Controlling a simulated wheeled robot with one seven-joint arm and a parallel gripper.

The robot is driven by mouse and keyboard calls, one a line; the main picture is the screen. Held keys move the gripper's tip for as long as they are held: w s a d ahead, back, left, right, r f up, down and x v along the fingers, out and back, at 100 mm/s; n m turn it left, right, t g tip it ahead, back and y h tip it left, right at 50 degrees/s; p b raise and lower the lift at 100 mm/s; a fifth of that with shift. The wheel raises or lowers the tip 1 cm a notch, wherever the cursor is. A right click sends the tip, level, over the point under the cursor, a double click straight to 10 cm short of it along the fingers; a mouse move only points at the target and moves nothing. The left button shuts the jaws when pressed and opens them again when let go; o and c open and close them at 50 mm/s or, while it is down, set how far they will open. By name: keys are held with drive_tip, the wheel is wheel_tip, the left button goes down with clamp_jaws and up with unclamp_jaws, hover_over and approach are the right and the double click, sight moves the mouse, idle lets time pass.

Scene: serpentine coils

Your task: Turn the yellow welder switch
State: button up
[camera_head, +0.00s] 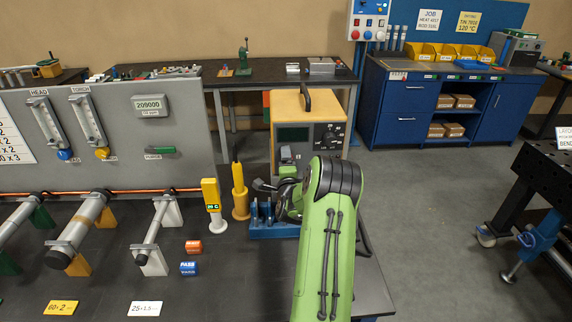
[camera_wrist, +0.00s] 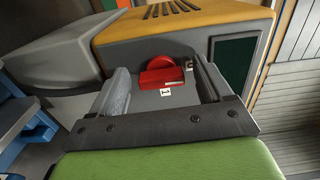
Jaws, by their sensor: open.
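The welder (camera_head: 290,110) is a box with a yellow-orange top, a black handle and a grey front with a dark display and knobs. It stands behind the work table, partly hidden by my green arm. In the wrist view the yellow-orange casing (camera_wrist: 180,30) fills the upper middle. A red rotary switch (camera_wrist: 160,76) with a raised bar sits on its grey panel above a small white "1" label. My gripper (camera_wrist: 158,84) is open, with one finger on each side of the switch in the picture. I cannot tell whether either finger touches it.
A blue rack (camera_head: 268,229) stands on the table close to my wrist and shows at the left of the wrist view. A yellow bottle-like tool (camera_head: 240,192) and a yellow-headed gauge (camera_head: 212,195) stand left of it. Open floor (camera_head: 430,190) lies to the right.

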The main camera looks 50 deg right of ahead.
drive_tip(key=shift+s, duration=0.1)
drive_tip(key=b+v, duration=0.9)
drive_tip(key=v, duration=0.6)
drive_tip(key=shift+s+a, duration=0.25)
